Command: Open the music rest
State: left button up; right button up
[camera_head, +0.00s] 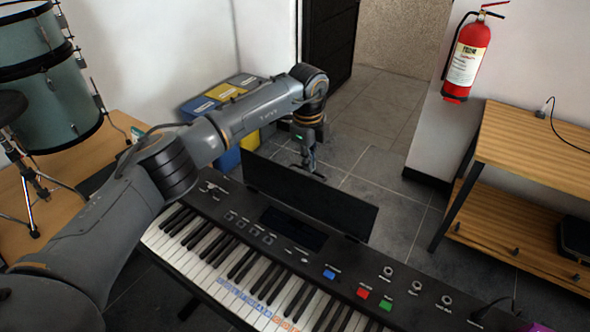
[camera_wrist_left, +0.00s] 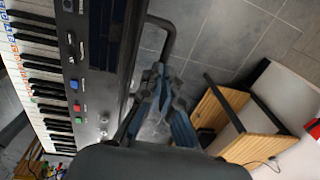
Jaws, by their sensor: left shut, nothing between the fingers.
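The black music rest (camera_head: 310,195) is a long flat panel along the back edge of the electronic keyboard (camera_head: 290,257). Its broad face shows in the head view, raised above the rear of the keyboard; its exact tilt is hard to tell. My left arm reaches over the keyboard, and its gripper (camera_head: 308,165) points down behind the rest, on its far side. In the left wrist view the gripper fingers (camera_wrist_left: 163,92) are together and empty, beside the rear side of the keyboard (camera_wrist_left: 75,65). Whether they touch the rest cannot be told. My right gripper is not in view.
Recycling bins (camera_head: 220,95) stand against the wall beyond my left arm. A drum set (camera_head: 50,85) is at the left. A wooden shelf (camera_head: 530,150) and a red fire extinguisher (camera_head: 468,58) are at the right. Bare tiled floor (camera_head: 385,125) lies behind the keyboard.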

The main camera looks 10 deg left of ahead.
pick_arm(q)
jog(key=o, duration=0.4)
jog(key=shift+s+a+f+g, duration=0.15)
jog(key=shift+s+f, duration=0.1)
jog(key=shift+f, duration=0.25)
jog(key=shift+s+d+f+g, duration=0.1)
jog(key=shift+s+f+g, duration=0.1)
jog(key=shift+f, duration=0.3)
jog(key=shift+c, duration=0.2)
jog(key=shift+o, duration=0.8)
jog(key=shift+s, duration=0.1)
jog(key=shift+a+r, duration=0.15)
jog(key=shift+r, duration=0.05)
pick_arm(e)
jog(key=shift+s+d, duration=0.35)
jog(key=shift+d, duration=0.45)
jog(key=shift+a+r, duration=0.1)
